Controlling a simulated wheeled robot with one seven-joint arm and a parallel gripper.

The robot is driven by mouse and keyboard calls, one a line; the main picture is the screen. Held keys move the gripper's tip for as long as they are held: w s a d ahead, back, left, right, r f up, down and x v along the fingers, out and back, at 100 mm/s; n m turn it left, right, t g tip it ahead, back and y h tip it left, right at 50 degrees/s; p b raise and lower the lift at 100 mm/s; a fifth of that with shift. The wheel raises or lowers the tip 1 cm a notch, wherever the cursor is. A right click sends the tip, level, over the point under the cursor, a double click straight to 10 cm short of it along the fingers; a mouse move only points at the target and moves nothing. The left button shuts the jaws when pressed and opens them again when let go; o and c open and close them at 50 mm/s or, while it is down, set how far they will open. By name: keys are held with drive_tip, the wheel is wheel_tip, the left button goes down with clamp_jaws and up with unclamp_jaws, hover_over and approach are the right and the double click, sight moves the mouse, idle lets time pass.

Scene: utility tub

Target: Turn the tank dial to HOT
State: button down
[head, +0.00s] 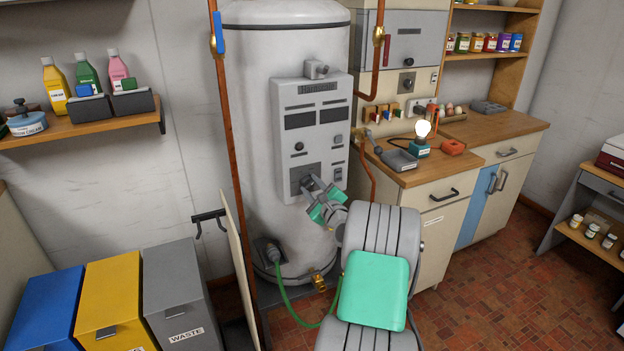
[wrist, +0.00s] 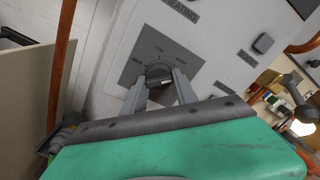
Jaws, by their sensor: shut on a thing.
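The tank dial (wrist: 158,72) is a dark round knob on a grey square plate (wrist: 142,60) in the wrist view. Small markings surround it, too small to read surely, so I cannot tell its setting. My gripper (wrist: 160,82) is shut on the dial, with one finger on each side of it. In the head view my gripper (head: 312,187) reaches the lower part of the light grey control panel (head: 319,92) on the white tank (head: 255,120). There its fingers largely hide the dial.
Copper pipes (head: 227,110) run beside the tank. A green hose (head: 295,312) hangs low at its front. Bins (head: 178,290) stand at left. A counter (head: 440,165) at right holds a lit bulb (head: 422,130) and a grey tray (head: 399,159). Tiled floor is free at right.

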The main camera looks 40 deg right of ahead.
drive_tip(key=m+p, duration=0.3)
drive_tip(key=m, duration=0.1)
drive_tip(key=shift+r+m+p, duration=0.2)
drive_tip(key=shift+m+p, duration=0.1)
drive_tip(key=shift+p, duration=0.1)
drive_tip(key=shift+a+f+m+p, duration=0.1)
drive_tip(key=shift+f+m+p, duration=0.05)
drive_tip(key=shift+m+p, duration=1.55)
drive_tip(key=shift+m, duration=0.4)
drive_tip(key=c, duration=1)
unclamp_jaws()
drive_tip(key=shift+f, duration=0.1)
drive_tip(key=shift+o, duration=0.2)
drive_tip(key=b+v, duration=0.1)
drive_tip(key=v, duration=0.6)
drive_tip(key=shift+s+a+b, duration=0.2)
drive_tip(key=shift+s+b, duration=0.15)
